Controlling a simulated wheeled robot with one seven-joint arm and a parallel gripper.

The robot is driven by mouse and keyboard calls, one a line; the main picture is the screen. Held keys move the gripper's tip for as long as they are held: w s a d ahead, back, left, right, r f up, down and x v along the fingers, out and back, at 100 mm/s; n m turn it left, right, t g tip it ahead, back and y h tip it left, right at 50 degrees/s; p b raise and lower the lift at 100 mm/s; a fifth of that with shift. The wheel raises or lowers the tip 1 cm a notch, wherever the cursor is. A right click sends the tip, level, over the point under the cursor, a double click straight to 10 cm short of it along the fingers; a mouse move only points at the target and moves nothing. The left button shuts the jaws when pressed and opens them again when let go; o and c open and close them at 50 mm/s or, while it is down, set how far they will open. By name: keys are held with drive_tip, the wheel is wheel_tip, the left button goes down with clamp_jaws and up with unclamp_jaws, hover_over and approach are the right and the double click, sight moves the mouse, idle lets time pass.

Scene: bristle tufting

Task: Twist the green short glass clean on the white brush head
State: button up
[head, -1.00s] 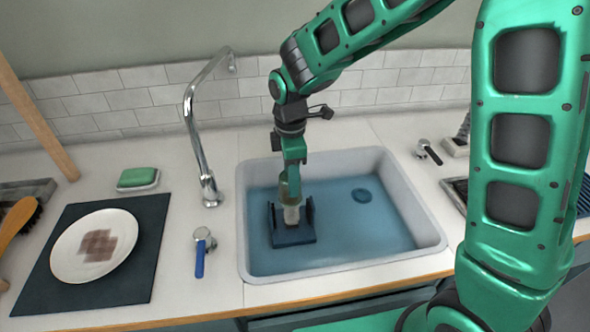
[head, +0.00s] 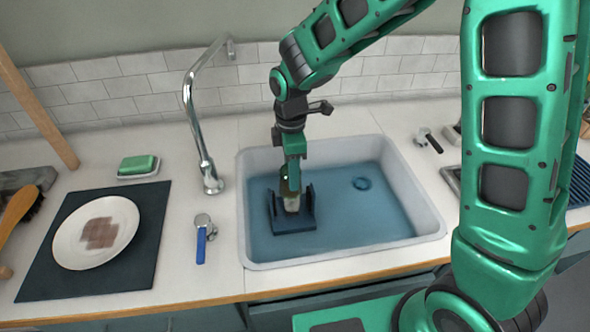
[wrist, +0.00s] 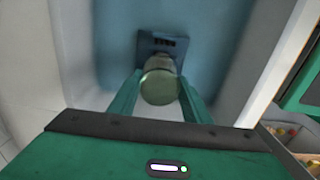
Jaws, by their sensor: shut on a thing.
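My gripper (head: 290,187) points down into the sink and is shut on the green short glass. The glass (wrist: 160,88) shows pale green and round between the two fingers in the wrist view; in the head view the fingers partly cover it. Under it in the sink stands a dark blue brush base (head: 293,224) with dark uprights on both sides. The glass is over the middle of this base, between the uprights. The white brush head cannot be made out clearly, so I cannot tell how far the glass is over it.
The sink (head: 425,215) holds bluish water and has a drain at its right. A tall faucet (head: 192,120) stands at its left rim. On the left counter are a soiled plate (head: 72,240) on a dark mat, a green sponge (head: 137,164) and a blue-handled tap (head: 201,245).

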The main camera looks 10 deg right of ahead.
drive_tip(key=shift+f, duration=0.55)
idle(0.4)
drive_tip(key=shift+d+f+n, duration=0.1)
drive_tip(key=shift+n, duration=1.1)
drive_tip(key=shift+d+f+n, duration=0.1)
drive_tip(key=shift+f+n, duration=0.05)
drive_tip(key=shift+n, duration=0.75)
drive_tip(key=shift+c, duration=0.9)
drive_tip(key=m, duration=0.3)
drive_tip(key=shift+s+d, duration=0.1)
drive_tip(key=m, duration=0.5)
